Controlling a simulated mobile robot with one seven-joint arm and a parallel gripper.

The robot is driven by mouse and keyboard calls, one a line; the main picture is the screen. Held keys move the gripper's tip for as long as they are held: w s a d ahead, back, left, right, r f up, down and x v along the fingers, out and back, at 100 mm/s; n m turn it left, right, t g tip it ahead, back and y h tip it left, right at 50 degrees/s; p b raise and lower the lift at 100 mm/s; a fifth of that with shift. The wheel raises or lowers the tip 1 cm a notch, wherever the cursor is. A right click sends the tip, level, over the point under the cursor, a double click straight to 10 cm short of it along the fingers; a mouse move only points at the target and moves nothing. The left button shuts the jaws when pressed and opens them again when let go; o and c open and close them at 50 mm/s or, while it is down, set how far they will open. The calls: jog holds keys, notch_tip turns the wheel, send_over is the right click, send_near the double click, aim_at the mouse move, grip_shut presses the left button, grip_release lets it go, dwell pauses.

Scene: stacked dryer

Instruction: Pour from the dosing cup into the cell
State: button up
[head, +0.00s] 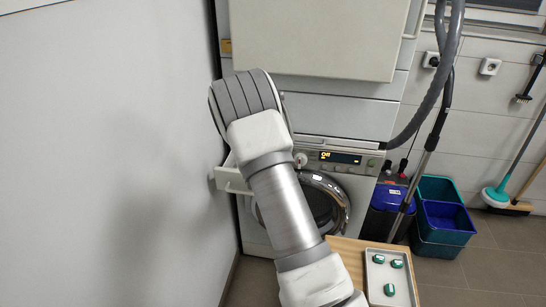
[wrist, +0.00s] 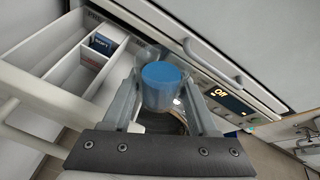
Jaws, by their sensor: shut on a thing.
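My gripper (wrist: 163,78) is shut on the dosing cup (wrist: 161,98), a clear cup with blue contents, in the wrist view. The cup's blue surface sits between the two fingers. The open white drawer (wrist: 30,47) lies to the left of the cup and is split into compartments, the cells. One compartment has "PRE" lettering at its back, and a blue label (wrist: 101,43) and a red-edged label show beside it. In the head view the drawer (head: 229,178) sticks out at the machine's left, and my arm hides the gripper and cup.
The washing machine's control panel (head: 341,158) reads "Off", above a round door (head: 341,200). A wooden surface (head: 348,250) at the front carries a tray (head: 374,292) with green-and-white pods. Bins (head: 441,229) and a grey hose (head: 435,95) stand to the right. A plain wall is close on the left.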

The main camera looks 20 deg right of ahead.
jog(key=shift+r+n+p, duration=0.3)
jog(key=shift+p, duration=0.45)
jog(key=shift+s+d+r+n+g+h+p, duration=0.15)
jog(key=shift+n+g+h+p, duration=0.25)
jog(key=shift+n+h+p, duration=0.6)
jog(key=shift+n+g+p, duration=0.3)
jog(key=shift+n+p, duration=0.3)
jog(key=shift+p, duration=0.6)
dwell(0.4)
jog(key=shift+f+n+h+p, duration=0.2)
jog(key=shift+n+h+p, duration=0.1)
jog(key=shift+n+h, duration=0.15)
dwell(0.6)
jog(key=shift+r+n+h+p, duration=0.35)
jog(key=shift+n+h+p, duration=0.3)
jog(key=shift+n+p, duration=0.2)
